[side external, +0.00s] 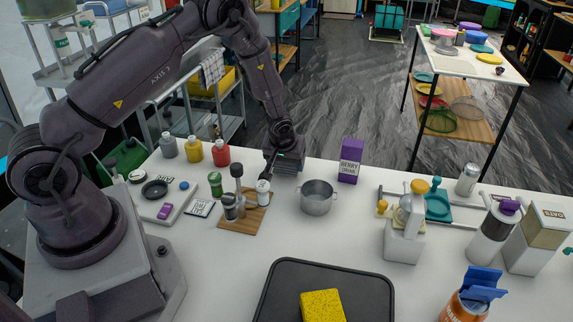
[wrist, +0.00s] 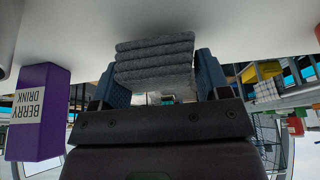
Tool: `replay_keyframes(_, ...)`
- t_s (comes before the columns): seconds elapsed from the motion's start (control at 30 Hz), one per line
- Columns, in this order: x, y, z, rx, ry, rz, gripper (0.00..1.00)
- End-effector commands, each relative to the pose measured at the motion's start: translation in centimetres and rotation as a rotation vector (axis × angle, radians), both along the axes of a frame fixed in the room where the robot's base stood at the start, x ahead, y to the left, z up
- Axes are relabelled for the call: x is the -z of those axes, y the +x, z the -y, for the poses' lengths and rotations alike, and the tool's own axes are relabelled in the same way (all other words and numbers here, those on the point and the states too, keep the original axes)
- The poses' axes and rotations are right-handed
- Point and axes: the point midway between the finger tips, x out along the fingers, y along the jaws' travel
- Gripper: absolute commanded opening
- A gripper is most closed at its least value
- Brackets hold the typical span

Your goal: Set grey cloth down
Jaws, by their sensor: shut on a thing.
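The grey cloth (wrist: 155,50) is folded into a thick stack of layers and sits between the two blue-grey fingers of my gripper (wrist: 161,78) in the wrist view. My gripper (side external: 283,154) points down at the back edge of the white table in the side external view. The cloth shows there only as a small grey patch (side external: 290,167) under the gripper, partly hidden by it. The cloth is close to the table top; I cannot tell whether it touches.
A purple berry drink carton (side external: 350,161) and a metal pot (side external: 317,197) stand close to the right of my gripper. A wooden board (side external: 243,219) with shakers is at the left. A black tray (side external: 372,291) with a yellow sponge (side external: 322,306) lies in front. The table's middle has clear room.

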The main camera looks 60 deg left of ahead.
Motion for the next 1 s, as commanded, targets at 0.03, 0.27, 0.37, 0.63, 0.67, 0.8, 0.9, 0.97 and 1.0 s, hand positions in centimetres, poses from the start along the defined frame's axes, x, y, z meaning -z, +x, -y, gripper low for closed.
replay_keyframes(0.03, 0.67, -0.02, 0.02, 0.001, 0.000, -0.002, 0.47)
replay_keyframes(0.27, 1.10, 0.06, 0.01, 0.001, 0.000, 0.003, 0.47)
replay_keyframes(0.37, 1.12, 0.04, 0.02, 0.000, 0.001, 0.002, 0.47)
replay_keyframes(0.63, 1.41, 0.03, 0.01, 0.000, 0.000, 0.001, 0.95)
replay_keyframes(0.67, 1.41, 0.03, 0.01, 0.000, 0.000, 0.001, 0.95)
replay_keyframes(0.8, 1.40, 0.03, 0.02, 0.000, 0.000, 0.001, 0.95)
replay_keyframes(0.9, 1.24, 0.05, 0.01, 0.000, 0.000, 0.001, 0.95)
replay_keyframes(0.97, 0.87, 0.03, 0.04, 0.000, 0.000, 0.003, 0.95)
replay_keyframes(1.0, 0.51, -0.08, 0.18, 0.001, 0.000, 0.003, 0.95)
